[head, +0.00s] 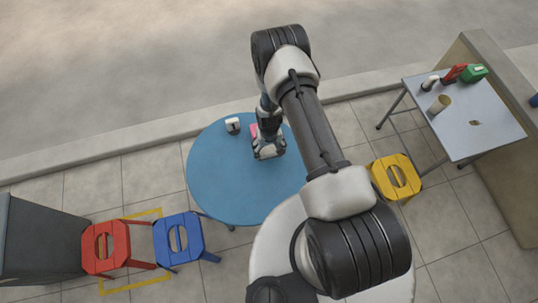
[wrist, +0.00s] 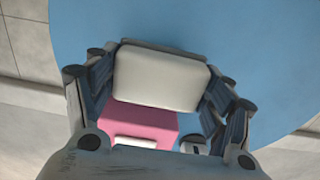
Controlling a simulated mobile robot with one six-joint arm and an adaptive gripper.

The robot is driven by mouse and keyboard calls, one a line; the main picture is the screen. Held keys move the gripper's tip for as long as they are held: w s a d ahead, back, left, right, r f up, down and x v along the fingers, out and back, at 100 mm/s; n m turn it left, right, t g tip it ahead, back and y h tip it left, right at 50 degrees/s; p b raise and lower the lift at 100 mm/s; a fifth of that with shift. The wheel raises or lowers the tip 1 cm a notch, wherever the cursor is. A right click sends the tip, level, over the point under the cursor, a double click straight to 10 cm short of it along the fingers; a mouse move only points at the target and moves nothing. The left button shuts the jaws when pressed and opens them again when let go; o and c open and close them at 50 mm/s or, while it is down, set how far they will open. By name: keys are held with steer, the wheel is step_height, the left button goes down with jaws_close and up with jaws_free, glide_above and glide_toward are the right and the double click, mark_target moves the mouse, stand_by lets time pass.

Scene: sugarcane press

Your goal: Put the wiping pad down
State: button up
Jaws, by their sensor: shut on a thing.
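The wiping pad (wrist: 160,77) is a cream, rounded block, seen in the wrist view between the two fingers of my gripper (wrist: 162,82). The gripper is shut on it, with a finger at its left and right sides. In the head view my gripper (head: 268,150) points down over the upper right part of the round blue table (head: 222,185), and the pad is hidden behind it. I cannot tell whether the pad touches the table top.
A pink box (wrist: 145,127) with a white patch lies close to the pad. A small white item with a dark mark (head: 232,125) stands left of my gripper. The table's left and front parts are clear. Red (head: 105,247), blue (head: 180,238) and yellow (head: 396,178) stools stand around.

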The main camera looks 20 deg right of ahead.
mark_target(269, 154)
steer(key=shift+f+b, duration=0.75)
steer(key=shift+f, duration=1.3)
steer(key=shift+f, duration=0.15)
steer(key=o, duration=1.1)
